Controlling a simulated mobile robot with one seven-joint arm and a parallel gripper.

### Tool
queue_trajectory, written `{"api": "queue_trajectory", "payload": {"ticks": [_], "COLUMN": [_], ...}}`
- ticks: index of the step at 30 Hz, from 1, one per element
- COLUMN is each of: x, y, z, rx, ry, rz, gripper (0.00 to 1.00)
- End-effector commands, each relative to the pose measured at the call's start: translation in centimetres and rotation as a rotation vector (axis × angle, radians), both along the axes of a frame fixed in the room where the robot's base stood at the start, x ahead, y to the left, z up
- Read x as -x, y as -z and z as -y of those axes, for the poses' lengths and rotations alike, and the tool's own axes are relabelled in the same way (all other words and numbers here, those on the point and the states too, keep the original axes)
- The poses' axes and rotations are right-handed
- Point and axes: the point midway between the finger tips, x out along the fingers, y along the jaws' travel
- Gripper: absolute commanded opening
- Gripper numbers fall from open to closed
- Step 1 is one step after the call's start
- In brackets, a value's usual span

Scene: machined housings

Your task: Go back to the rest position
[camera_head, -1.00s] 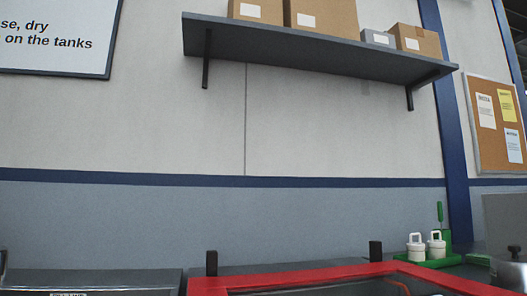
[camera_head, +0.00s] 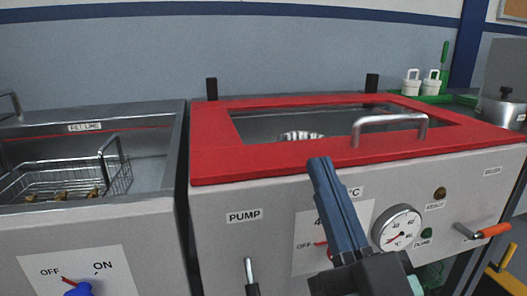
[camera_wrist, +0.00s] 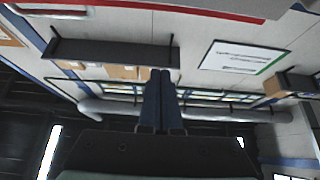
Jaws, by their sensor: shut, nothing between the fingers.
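My gripper (camera_head: 322,165) is in the head view, in front of the red-framed tank on the right. Its two dark blue fingers lie together and point up, with nothing between them. In the wrist view my gripper (camera_wrist: 160,75) also shows its fingers side by side and empty, against the upper wall and ceiling. In the head view the fingertips overlap the front edge of the red lid (camera_head: 255,163), left of the lid's metal handle (camera_head: 388,122). I cannot tell whether they touch it.
A left tank (camera_head: 150,195) holds a wire basket (camera_head: 75,185). The right tank's front has a gauge (camera_head: 397,227), an orange-handled lever (camera_head: 485,232) and a pump switch (camera_head: 250,275). A blue knob (camera_head: 78,289) is at lower left. A steel pot (camera_head: 502,108) stands at right.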

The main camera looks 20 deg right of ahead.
Motion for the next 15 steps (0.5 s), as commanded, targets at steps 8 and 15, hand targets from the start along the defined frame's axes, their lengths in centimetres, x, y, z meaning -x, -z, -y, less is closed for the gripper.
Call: {"api": "queue_trajectory", "payload": {"ticks": [8,15], "x": [-1.1,-2.5], "y": [-2.5,-11.0], "z": [-2.7,-11.4], "rx": [0.036,0.087], "ry": [-0.033,-0.1], "rz": [0.013,0.099], "gripper": [0.0,0.0]}}
